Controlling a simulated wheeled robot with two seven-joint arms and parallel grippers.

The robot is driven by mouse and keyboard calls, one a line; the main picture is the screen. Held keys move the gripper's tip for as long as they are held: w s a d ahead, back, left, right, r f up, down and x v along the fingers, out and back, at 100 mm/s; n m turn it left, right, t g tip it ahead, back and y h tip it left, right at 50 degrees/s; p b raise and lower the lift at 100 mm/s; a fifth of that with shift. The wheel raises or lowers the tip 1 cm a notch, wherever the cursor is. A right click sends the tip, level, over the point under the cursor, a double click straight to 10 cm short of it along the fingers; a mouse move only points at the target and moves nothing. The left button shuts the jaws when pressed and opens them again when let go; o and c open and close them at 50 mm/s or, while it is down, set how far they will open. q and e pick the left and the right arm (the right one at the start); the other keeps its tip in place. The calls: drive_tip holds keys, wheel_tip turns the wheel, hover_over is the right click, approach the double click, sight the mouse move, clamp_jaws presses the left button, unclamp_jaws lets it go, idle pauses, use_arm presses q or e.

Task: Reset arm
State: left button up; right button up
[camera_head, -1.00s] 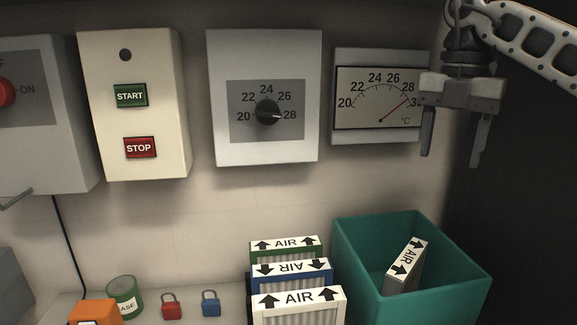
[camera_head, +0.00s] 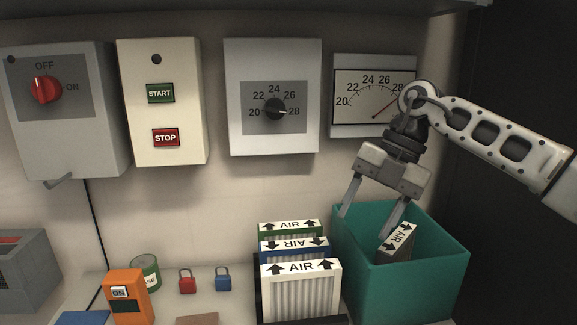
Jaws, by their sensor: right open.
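My right gripper (camera_head: 365,222) hangs from the right arm over the left part of the teal bin (camera_head: 432,290). Its two fingers are apart and point down and to the left, with nothing between them. An air filter (camera_head: 398,240) with a white label lies tilted inside the bin, partly behind the right finger. My right arm covers part of the temperature gauge (camera_head: 352,88). My left gripper is not in view.
Several air filters (camera_head: 300,292) stand in a row left of the bin. A thermostat box (camera_head: 273,135), a start/stop box (camera_head: 160,118) and a red-knob switch box (camera_head: 65,140) are on the wall. Padlocks (camera_head: 223,281), a green can (camera_head: 146,273) and an orange device (camera_head: 127,297) are on the counter.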

drive_tip(key=s+a+f+m+y, duration=0.1)
drive_tip(key=s+a+f+y, duration=0.2)
drive_tip(key=a+y, duration=0.3)
drive_tip(key=s+a+f+y, duration=0.2)
drive_tip(key=s+a+y, duration=0.15)
drive_tip(key=a, duration=0.35)
drive_tip(key=s+a+f+m+y, duration=0.1)
drive_tip(key=s+a+f+y, duration=0.15)
drive_tip(key=a+y, duration=0.4)
drive_tip(key=d+f+m+t+h, duration=1)
drive_tip(key=f+m+t, duration=0.3)
drive_tip(key=m+t, duration=0.65)
drive_tip(key=s+d+f+m+g+h, duration=0.7)
drive_tip(key=s+d+f, duration=0.4)
drive_tip(key=s+f, duration=0.3)
wheel_tip(320, 180, down, 2)
drive_tip(key=shift+s+d+f+m+g+h, duration=0.1)
drive_tip(key=shift+s+d+m+g+h, duration=0.05)
drive_tip(key=shift+s+m+g+h, duration=0.25)
